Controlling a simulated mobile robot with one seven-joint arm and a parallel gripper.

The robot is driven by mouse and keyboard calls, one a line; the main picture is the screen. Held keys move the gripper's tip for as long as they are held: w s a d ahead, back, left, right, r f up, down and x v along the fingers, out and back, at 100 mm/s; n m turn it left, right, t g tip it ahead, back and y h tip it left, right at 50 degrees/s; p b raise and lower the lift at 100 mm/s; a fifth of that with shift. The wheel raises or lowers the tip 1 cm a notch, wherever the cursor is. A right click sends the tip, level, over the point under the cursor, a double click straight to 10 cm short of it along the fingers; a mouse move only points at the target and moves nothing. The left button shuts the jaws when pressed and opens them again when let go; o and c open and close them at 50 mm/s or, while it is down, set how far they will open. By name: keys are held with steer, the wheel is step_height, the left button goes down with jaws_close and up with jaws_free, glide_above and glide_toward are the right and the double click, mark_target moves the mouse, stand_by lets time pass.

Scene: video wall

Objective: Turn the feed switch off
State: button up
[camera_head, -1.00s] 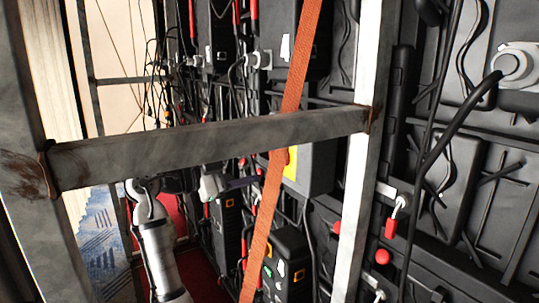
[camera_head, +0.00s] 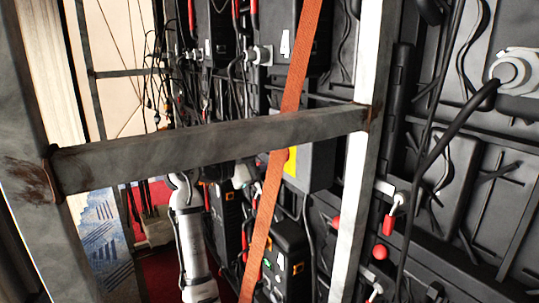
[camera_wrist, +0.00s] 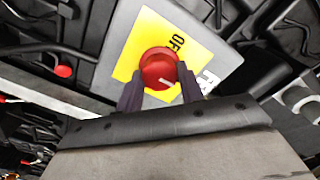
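The feed switch is a red round knob (camera_wrist: 158,68) with a short white mark, on a yellow plate (camera_wrist: 190,45) on a grey box. Lettering starting "OF" is visible above and right of the knob. The white mark lies on the knob's lower right part. In the wrist view my gripper (camera_wrist: 161,88) has its two dark fingers apart, one on each side of the knob's lower part; whether they touch it I cannot tell.
A metal crossbar (camera_head: 210,140) and the orange strap (camera_head: 273,190) stand between the head camera and the box. A white upright post (camera_head: 350,215) stands right of it. Cables hang around, and red knobs (camera_head: 381,252) sit on the panel at right.

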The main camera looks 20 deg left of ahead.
steer(key=c, duration=0.4)
steer(key=shift+o, duration=0.2)
steer(key=n, duration=0.4)
steer(key=shift+p, duration=0.3)
steer(key=n+p, duration=0.1)
steer(key=n, duration=0.3)
steer(key=shift+r, duration=0.1)
steer(key=shift+n+p, duration=2.4)
steer(key=shift+n, duration=2.6)
steer(key=shift+a, duration=0.1)
